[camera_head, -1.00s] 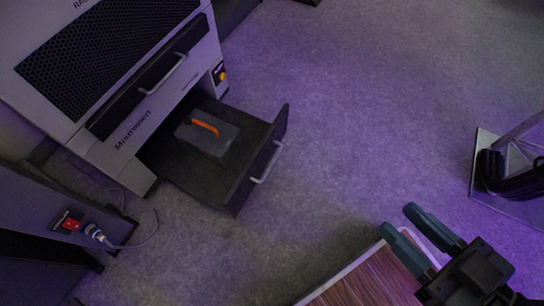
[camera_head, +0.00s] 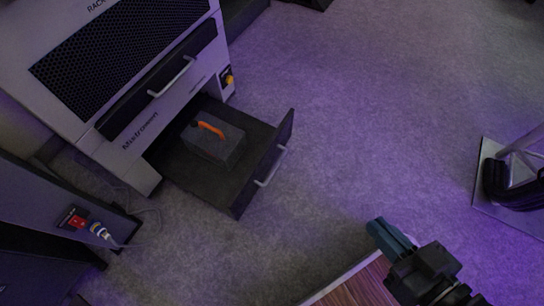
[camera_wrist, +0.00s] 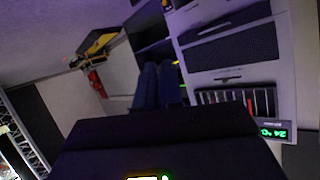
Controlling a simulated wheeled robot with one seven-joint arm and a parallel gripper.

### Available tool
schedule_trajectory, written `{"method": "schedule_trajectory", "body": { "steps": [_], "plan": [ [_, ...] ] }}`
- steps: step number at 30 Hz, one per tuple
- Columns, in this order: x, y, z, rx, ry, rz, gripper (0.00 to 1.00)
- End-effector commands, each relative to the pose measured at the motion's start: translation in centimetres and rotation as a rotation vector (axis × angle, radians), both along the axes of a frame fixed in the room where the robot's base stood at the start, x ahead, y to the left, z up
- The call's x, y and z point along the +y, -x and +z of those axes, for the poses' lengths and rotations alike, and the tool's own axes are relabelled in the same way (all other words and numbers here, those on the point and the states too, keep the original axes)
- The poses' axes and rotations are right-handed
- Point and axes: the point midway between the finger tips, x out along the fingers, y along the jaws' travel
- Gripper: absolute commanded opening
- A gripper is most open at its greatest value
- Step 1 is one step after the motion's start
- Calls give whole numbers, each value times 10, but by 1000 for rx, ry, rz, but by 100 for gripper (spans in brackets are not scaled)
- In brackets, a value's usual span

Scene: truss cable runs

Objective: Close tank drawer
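The tank drawer (camera_head: 237,196) is pulled out from the bottom of the grey machine in the head view. A dark grey tank (camera_head: 216,148) with an orange handle lies inside it. The drawer's front has a pale bar handle (camera_head: 271,167). My gripper (camera_head: 383,234) is at the lower right, well apart from the drawer. Its two blue-teal fingers are together with nothing seen between them; they also show side by side in the wrist view (camera_wrist: 158,84). The drawer is not clearly made out in the wrist view.
The grey machine (camera_head: 95,108) has a second, closed front with a bar handle (camera_head: 173,77) above the drawer. A dark cabinet with a red switch and plug (camera_head: 76,219) stands at the left. A wooden top (camera_head: 365,288) lies below my gripper. Carpet right of the drawer is clear.

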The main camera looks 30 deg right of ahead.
Motion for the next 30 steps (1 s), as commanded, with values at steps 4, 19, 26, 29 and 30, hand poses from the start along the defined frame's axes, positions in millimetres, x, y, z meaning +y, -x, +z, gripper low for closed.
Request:
{"method": "schedule_trajectory", "body": {
  "steps": [4, 19, 26, 29, 30],
  "plan": [
    [-7, -29, -62, 116, -169, -106, 0],
    [-19, -163, -179, 429, -814, -276, 0],
    [-30, -210, -178, 496, -1011, -265, 0],
    [-32, -218, -178, 509, -1047, -260, 0],
    [-32, -220, -178, 510, -1054, -258, 0]
  ]
}}
